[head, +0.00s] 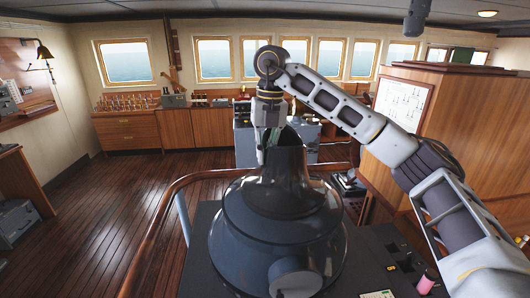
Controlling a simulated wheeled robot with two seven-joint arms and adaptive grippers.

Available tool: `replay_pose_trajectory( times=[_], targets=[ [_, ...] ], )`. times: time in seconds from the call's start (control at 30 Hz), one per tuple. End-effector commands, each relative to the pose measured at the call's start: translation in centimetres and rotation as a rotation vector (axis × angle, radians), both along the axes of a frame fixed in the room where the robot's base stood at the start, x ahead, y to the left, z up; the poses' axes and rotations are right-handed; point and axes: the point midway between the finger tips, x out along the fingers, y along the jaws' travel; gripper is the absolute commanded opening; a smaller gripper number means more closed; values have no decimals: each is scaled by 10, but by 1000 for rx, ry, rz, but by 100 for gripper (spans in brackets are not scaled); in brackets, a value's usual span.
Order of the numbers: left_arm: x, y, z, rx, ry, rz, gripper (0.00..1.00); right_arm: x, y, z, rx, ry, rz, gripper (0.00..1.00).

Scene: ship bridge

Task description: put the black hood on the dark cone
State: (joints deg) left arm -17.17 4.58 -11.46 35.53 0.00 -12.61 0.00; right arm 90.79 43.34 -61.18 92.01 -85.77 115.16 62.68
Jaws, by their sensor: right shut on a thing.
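The black hood (284,182) is a flared, open-topped funnel shape. It stands about upright over the dark cone (235,245), the wide rounded dark body in the lower middle of the head view. The hood's lower edge overlaps the cone's top in the picture; I cannot tell whether it is fully seated or slightly apart. My right gripper (268,143) points down from above and is shut on the hood at its upper rim, on the left side. The fingertips are partly hidden by the rim. My left gripper is not in view.
The cone stands on a dark console (375,258) with small buttons and a pink cylinder (427,282) at right. A curved wooden rail (165,205) runs around behind it. A tall wooden cabinet (465,125) stands at right. Open floor lies left.

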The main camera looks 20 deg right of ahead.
Motion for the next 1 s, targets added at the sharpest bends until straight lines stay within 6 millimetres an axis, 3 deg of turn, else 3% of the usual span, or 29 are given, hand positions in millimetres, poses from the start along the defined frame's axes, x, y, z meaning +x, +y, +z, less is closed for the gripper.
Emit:
replay_pose_trajectory(
  times=[0.23, 0.27, 0.43, 1.0],
  targets=[
    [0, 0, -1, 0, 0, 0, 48, 0, 0, -1, 1, -1, 0, 0],
    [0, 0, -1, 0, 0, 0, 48, 0, 0, -2, 0, 0, 0, 11],
    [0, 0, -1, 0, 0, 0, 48, 0, 0, -1, 0, 0, 0, 32],
    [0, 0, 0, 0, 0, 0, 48, 0, 0, 4, 0, -1, 1, 32]
  ],
)
